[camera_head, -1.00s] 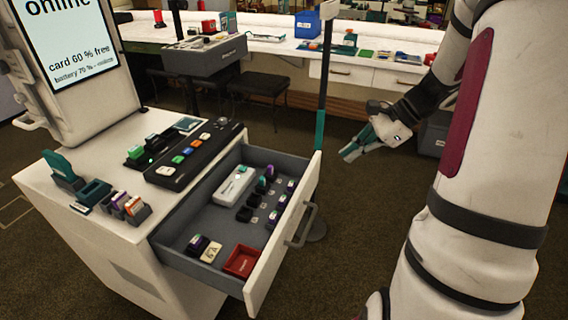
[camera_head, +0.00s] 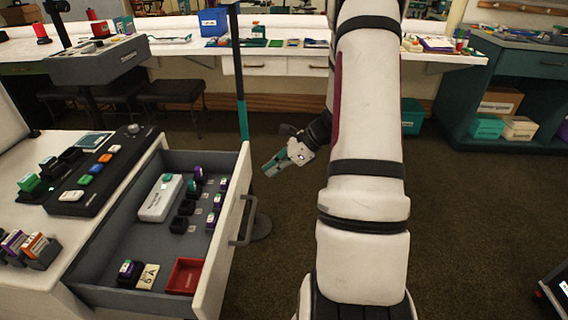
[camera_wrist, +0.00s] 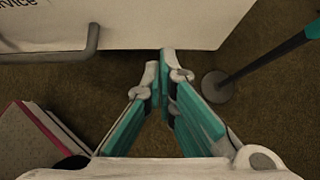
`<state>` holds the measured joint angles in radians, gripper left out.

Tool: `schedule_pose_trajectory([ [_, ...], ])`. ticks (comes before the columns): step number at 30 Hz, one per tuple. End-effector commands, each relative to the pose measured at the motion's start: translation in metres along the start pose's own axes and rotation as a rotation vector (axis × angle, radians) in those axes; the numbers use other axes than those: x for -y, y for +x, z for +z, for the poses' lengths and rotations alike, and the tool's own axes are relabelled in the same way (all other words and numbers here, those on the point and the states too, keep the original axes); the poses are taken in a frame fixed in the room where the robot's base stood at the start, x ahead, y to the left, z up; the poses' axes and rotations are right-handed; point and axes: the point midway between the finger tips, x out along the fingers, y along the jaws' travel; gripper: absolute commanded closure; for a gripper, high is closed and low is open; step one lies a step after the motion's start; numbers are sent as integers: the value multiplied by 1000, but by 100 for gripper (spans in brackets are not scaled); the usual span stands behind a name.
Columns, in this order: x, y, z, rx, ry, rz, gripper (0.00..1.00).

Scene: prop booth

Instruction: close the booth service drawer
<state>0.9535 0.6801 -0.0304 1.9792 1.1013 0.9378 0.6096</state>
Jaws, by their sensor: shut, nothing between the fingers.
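The booth service drawer (camera_head: 105,252) is pulled well out of the white cabinet at the left of the head view. Its white front panel (camera_head: 222,235) carries a grey bar handle (camera_head: 246,222) on the outer face. Inside lie a white box, several small dark and purple blocks and a red tray. My gripper (camera_head: 271,168) is shut and empty, to the right of the drawer front and apart from it. In the wrist view my gripper (camera_wrist: 166,60) has its fingertips together near the lower edge of the drawer front (camera_wrist: 160,22), with the handle (camera_wrist: 90,42) to the left.
A thin post (camera_head: 240,80) with a teal lower part stands behind the drawer's far corner; its round base (camera_wrist: 217,86) shows in the wrist view. A long white counter (camera_head: 280,50) runs along the back.

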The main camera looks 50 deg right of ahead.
Motion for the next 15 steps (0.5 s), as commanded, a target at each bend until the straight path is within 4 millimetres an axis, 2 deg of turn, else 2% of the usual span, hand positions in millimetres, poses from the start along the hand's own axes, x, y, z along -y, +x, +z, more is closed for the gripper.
schedule_pose_trajectory([
  [1,0,11,-2,0,2,2,100],
  [6,0,26,18,0,-2,1,100],
  [15,0,36,28,-1,1,0,100],
])
